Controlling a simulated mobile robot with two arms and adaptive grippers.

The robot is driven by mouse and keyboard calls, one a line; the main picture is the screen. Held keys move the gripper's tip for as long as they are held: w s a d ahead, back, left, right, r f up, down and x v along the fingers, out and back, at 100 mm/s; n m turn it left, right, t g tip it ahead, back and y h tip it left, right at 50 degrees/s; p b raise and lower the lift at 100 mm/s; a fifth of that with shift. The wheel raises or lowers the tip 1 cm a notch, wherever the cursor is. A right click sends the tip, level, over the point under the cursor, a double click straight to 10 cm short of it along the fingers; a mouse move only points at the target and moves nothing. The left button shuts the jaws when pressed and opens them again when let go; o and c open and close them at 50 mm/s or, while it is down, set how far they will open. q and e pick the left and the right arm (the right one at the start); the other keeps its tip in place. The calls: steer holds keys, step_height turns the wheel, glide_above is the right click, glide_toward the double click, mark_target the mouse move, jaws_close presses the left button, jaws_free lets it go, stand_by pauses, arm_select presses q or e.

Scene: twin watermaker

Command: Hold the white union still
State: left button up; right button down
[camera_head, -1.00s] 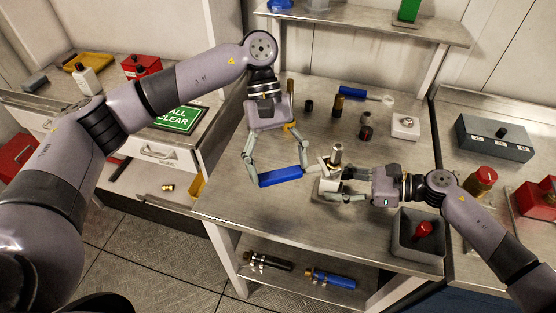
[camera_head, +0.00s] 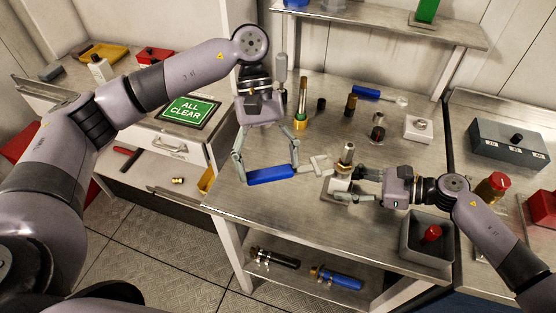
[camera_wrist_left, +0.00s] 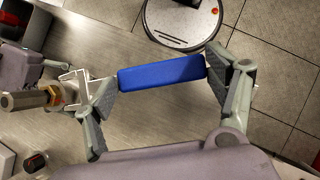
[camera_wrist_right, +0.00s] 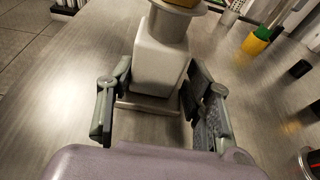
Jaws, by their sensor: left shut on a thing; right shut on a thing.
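The white union (camera_head: 340,186) is a white block with a metal fitting on top, standing upright on a small metal base on the middle table. My right gripper (camera_head: 352,188) is shut on its white body from the right. In the right wrist view the fingers (camera_wrist_right: 150,110) flank the white block (camera_wrist_right: 160,58). My left gripper (camera_head: 268,170) is shut on the blue handle (camera_head: 271,175) of a wrench. The wrench's pale open jaw (camera_wrist_left: 72,84) points at the union's fitting (camera_wrist_left: 28,99) and looks slightly apart from it.
A grey bin (camera_head: 427,245) with a red knob-like part stands at the table's front right. Several small fittings, a blue-handled tool (camera_head: 368,92) and a white block (camera_head: 418,129) lie at the back. A green sign (camera_head: 188,110) is on the left counter.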

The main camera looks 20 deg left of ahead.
arm_select(q)
steer(key=shift+s+a+r, duration=0.1)
steer(key=shift+s+a, duration=0.15)
steer(key=shift+a, duration=0.05)
arm_select(e)
steer(key=c, duration=0.7)
jaws_free()
